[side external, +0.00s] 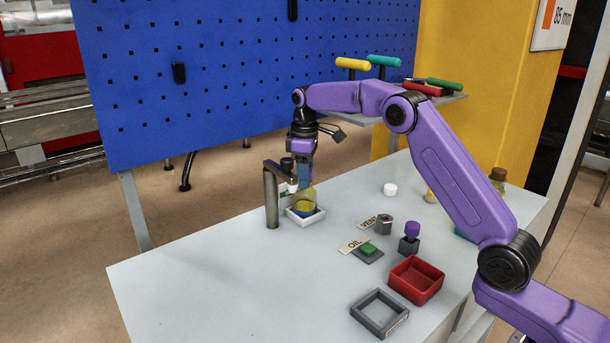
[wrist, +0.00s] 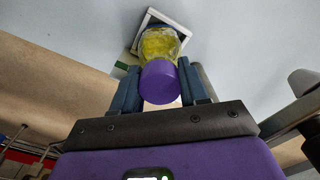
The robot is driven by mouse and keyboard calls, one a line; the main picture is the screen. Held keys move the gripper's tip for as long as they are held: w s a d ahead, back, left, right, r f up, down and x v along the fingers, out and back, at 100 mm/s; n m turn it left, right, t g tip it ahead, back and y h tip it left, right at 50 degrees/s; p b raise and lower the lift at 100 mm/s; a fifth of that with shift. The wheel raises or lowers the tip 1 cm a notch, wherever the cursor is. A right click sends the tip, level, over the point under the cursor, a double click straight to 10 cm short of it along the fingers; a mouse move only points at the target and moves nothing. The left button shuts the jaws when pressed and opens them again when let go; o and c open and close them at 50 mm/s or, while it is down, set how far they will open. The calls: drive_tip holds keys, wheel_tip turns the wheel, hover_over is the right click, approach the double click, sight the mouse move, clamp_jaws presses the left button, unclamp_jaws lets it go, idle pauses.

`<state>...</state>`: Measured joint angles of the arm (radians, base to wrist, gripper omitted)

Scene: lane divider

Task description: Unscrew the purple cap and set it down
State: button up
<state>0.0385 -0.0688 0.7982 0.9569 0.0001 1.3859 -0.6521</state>
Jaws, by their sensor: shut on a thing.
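The purple cap (wrist: 160,82) sits between the two fingers of my gripper (wrist: 159,74) in the wrist view. My gripper is shut on it. Just beyond the cap, in line with it, is a clear bottle (wrist: 160,44) with yellow contents; whether cap and bottle still touch cannot be told. In the side view my gripper (side external: 303,178) points down over the bottle (side external: 306,203), and the cap is hidden by the fingers. The bottle stands upright in a white square holder (side external: 305,219).
A grey post (side external: 271,200) with a side arm stands close left of the bottle. To the right are a purple-topped knob (side external: 411,228), a grey nut-like block (side external: 384,225), a green button (side external: 368,248), a red open box (side external: 416,281) and a grey frame (side external: 380,313). The front-left table is clear.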

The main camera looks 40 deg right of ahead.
drive_tip(key=shift+n, duration=0.4)
drive_tip(key=shift+n, duration=0.9)
drive_tip(key=shift+n, duration=0.8)
drive_tip(key=o, duration=0.7)
drive_tip(key=shift+c, duration=0.2)
